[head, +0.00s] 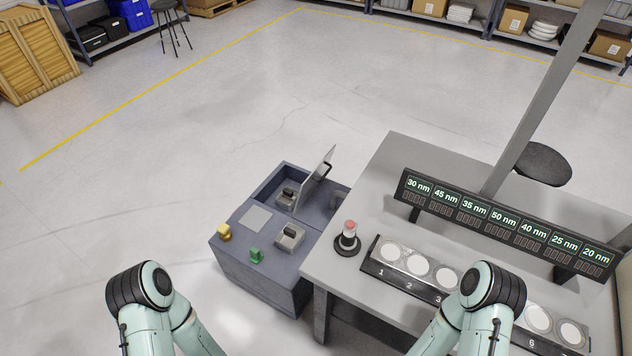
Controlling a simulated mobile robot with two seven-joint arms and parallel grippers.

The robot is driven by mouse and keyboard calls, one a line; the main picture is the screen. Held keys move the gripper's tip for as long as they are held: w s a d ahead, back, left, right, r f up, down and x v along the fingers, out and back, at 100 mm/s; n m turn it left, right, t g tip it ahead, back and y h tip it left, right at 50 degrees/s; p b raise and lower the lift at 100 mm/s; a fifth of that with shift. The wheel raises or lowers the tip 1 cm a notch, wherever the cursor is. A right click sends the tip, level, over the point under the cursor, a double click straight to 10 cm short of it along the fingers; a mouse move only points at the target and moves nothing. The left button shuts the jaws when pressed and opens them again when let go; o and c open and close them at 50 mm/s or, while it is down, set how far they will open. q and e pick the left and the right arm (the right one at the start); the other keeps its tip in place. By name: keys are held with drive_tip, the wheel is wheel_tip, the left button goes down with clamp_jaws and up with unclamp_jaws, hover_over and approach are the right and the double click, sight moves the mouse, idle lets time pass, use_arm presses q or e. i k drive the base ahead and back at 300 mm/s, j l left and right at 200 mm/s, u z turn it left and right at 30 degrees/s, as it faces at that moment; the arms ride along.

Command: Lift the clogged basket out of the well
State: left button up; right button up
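A blue-grey cabinet (262,283) stands left of the table. Its top has an open well (263,191) at the back, with a raised grey lid (312,183) tilted up on its right side. Inside the well sits a small grey basket (286,202) with a dark handle. A similar grey basket (290,241) with a dark handle sits on the cabinet top nearer me. Whether the basket in the well is clogged is too small to tell. Both my arms enter from the bottom edge; neither gripper shows.
A yellow piece (224,233), a green piece (257,257) and a flat grey plate (255,219) are on the cabinet top. The grey table (378,190) holds a red-topped button (348,236), a numbered tray (372,269) of discs and a nanometre display (505,221).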

sight(286, 199)
drive_tip(key=u, duration=0.55)
drive_tip(key=i+j+u, duration=0.1)
drive_tip(key=j, duration=0.25)
drive_tip(key=i+j+u, duration=0.15)
drive_tip(key=j, duration=0.2)
drive_tip(key=i+j+u, duration=0.25)
drive_tip(key=j, duration=0.25)
drive_tip(key=i+j+u, duration=0.2)
drive_tip(key=i+j, duration=0.15)
drive_tip(key=i+j+u, duration=0.2)
drive_tip(key=i, duration=0.25)
drive_tip(key=i+j+u, duration=0.15)
drive_tip(key=i, duration=0.3)
drive_tip(key=i+j+u, duration=0.2)
drive_tip(key=i, duration=0.25)
drive_tip(key=i+l+z, duration=0.1)
drive_tip(key=i+z, duration=0.65)
drive_tip(key=i+j+z, duration=0.15)
drive_tip(key=i+z, duration=0.2)
drive_tip(key=i+l+z, duration=0.1)
drive_tip(key=i+z, duration=0.8)
drive_tip(key=i+j+z, duration=0.1)
drive_tip(key=i+z, duration=0.3)
drive_tip(key=i+l+z, duration=0.1)
drive_tip(key=i+z, duration=0.15)
drive_tip(key=z, duration=0.25)
drive_tip(key=i+z, duration=0.25)
drive_tip(key=z, duration=0.25)
drive_tip(key=i+z, duration=0.3)
drive_tip(key=z, duration=0.15)
